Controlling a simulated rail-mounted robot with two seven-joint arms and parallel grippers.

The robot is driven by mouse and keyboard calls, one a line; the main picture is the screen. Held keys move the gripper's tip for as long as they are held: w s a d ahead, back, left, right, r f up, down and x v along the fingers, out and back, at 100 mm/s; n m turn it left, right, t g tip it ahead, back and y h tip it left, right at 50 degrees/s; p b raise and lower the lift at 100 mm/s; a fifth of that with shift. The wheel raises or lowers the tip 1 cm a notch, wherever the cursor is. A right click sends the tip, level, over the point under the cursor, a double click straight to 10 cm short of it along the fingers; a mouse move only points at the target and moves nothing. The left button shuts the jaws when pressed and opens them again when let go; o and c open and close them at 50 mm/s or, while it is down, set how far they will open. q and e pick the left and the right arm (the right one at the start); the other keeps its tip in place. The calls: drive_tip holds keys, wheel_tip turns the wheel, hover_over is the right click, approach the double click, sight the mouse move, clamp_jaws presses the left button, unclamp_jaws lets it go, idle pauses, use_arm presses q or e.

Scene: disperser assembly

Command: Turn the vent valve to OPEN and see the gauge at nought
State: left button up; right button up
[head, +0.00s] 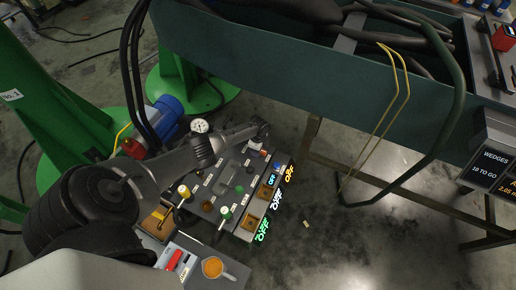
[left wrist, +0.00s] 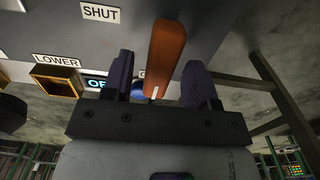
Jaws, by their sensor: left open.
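The control panel (head: 222,190) carries several small valves, labels and lit OFF signs. A round white gauge (head: 200,126) stands at its far left edge; its needle is too small to read. My left gripper (head: 262,131) is over the panel's far end. In the left wrist view an orange-brown lever (left wrist: 166,48) stands between the open fingers of my left gripper (left wrist: 158,82), with a gap on each side. A SHUT label (left wrist: 100,13) is near the lever's upper end. Another label beside the lever is mostly hidden. My right gripper is not in view.
A LOWER label (left wrist: 57,61) and a yellow-framed button (left wrist: 56,82) lie left of the fingers. A blue motor (head: 163,118) and green stands (head: 55,120) are left of the panel. A large teal trough (head: 290,60) stands behind.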

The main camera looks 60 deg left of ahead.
use_arm(q)
drive_tip(key=shift+r, duration=0.15)
wheel_tip(320, 180, up, 14)
drive_tip(key=p, duration=0.8)
drive_tip(key=shift+f+p, duration=0.25)
drive_tip(key=shift+p, duration=0.15)
